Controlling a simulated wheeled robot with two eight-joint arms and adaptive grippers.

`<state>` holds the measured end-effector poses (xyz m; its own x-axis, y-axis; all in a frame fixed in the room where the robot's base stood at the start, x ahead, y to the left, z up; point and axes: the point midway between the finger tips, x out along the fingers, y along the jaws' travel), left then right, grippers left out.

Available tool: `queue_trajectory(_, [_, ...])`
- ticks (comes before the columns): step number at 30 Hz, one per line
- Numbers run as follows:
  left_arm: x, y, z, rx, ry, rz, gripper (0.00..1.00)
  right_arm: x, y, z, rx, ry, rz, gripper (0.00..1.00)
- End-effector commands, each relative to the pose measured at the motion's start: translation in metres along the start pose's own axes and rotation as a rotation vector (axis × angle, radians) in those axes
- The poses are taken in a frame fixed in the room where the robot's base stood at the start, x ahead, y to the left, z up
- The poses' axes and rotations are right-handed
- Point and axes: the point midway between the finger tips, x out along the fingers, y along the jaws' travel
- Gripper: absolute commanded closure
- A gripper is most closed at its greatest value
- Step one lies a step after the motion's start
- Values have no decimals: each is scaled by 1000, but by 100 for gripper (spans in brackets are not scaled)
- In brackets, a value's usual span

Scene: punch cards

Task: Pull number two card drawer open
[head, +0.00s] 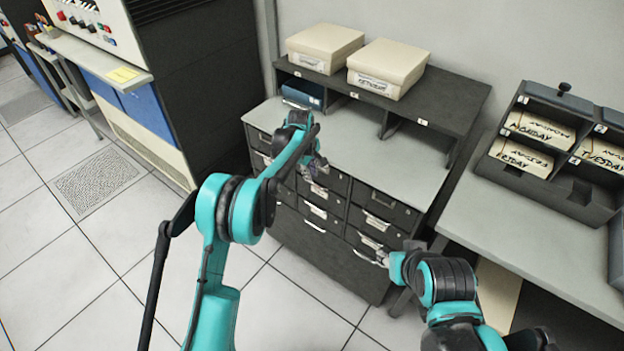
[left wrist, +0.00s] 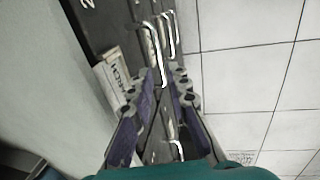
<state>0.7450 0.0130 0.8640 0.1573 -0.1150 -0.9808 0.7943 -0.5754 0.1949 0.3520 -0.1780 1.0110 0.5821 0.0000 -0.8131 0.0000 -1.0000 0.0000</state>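The grey card drawer cabinet (head: 335,275) stands with several rows of shut-looking drawers with labels and metal handles. My left gripper (head: 316,168) is in front of its upper middle drawers and hides part of them. In the left wrist view, its two fingers (left wrist: 167,88) are apart, with a metal drawer handle (left wrist: 157,62) at or between the tips; I cannot tell contact. A white "2" (left wrist: 88,3) shows at the top edge. My right gripper (head: 385,258) is by the lower right drawers, its fingers unclear.
Two cream boxes (head: 325,45) (head: 388,65) stand on the dark shelf (head: 450,100) above the cabinet. A desk (head: 530,235) with a card rack (head: 545,190) is at the right. A large dark machine (head: 200,90) is at the left. Tiled floor (head: 60,260) is open in front.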

Motion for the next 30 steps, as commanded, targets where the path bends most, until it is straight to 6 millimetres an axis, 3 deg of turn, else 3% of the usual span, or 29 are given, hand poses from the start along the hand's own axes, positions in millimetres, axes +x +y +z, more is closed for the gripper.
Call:
queue_trajectory(3, [23,0,0,0,1,0,83,8,0,5,0,0,0,60])
queue_trajectory(9, [40,0,0,1,1,1,83,12,0,8,0,0,0,60])
queue_trajectory(18, [42,0,0,1,1,1,83,11,0,8,0,0,0,60])
queue_trajectory(20, [42,0,0,1,1,1,99,11,0,8,0,0,0,60])
queue_trajectory(30, [41,-2,0,1,1,1,100,12,0,8,0,0,0,60])
